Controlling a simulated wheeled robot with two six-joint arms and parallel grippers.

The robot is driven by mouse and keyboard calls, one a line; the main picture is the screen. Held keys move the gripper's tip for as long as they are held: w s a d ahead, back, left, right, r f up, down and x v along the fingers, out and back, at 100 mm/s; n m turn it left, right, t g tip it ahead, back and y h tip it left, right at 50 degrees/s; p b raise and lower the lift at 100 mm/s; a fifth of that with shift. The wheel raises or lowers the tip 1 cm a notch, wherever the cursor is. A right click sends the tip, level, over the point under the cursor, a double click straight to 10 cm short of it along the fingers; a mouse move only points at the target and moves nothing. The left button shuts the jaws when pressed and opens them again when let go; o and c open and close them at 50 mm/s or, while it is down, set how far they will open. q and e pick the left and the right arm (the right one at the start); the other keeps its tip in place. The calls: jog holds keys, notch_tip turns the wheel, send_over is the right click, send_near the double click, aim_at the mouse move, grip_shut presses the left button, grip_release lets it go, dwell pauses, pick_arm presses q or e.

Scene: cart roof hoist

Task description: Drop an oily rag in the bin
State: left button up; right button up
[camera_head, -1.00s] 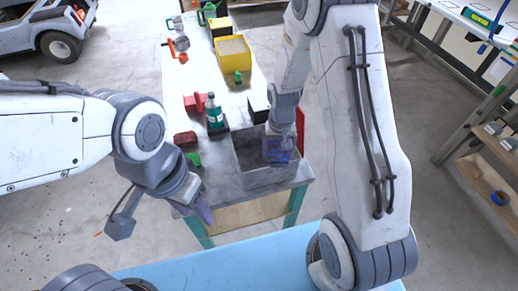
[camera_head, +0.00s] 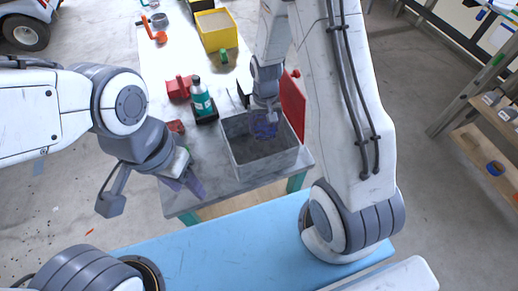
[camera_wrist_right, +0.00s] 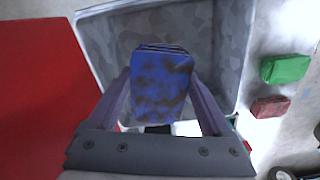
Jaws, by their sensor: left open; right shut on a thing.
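A blue rag with brown oil stains (camera_wrist_right: 162,85) is held between the two fingers of my right gripper (camera_wrist_right: 160,100). In the head view the rag (camera_head: 264,128) is over the opening of a grey metal bin (camera_head: 262,175). The bin's wall also shows in the right wrist view (camera_wrist_right: 100,45), beneath the rag. My right gripper (camera_head: 265,118) points down at the bin, and the rag's exact height against the rim is hard to tell. My left gripper (camera_head: 185,183) is open and empty, near the table's front left corner.
A red lid or panel (camera_head: 292,105) stands at the bin's right side. In the wrist view, green (camera_wrist_right: 286,68) and red (camera_wrist_right: 270,107) blocks lie beside the bin.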

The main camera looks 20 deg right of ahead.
jog(key=shift+f+b, duration=0.45)
jog(key=shift+f, duration=0.5)
pick_arm(q)
jog(key=shift+f, duration=0.8)
pick_arm(e)
jog(key=o, duration=1.1)
jog(key=shift+o, duration=0.2)
pick_arm(q)
jog(key=shift+f+b, duration=0.65)
jog(key=shift+f, duration=0.05)
pick_arm(e)
notch_tip(320, 180, up, 11)
jog(key=shift+f, duration=0.2)
jog(key=shift+s, duration=0.1)
jog(key=s+a+r+n, duration=0.5)
jog(key=s+a+r, duration=0.1)
jog(key=s+a, duration=0.35)
jog(key=s+a+r+n, duration=0.1)
jog(key=s+a+n, duration=0.1)
jog(key=s, duration=0.4)
jog(key=s+a+r+n+y, duration=0.1)
jog(key=s+a+n, duration=0.1)
jog(key=s, duration=0.5)
jog(key=shift+a+r+n, duration=0.15)
jog(key=shift+r+n, duration=0.25)
jog(key=shift+n, duration=0.1)
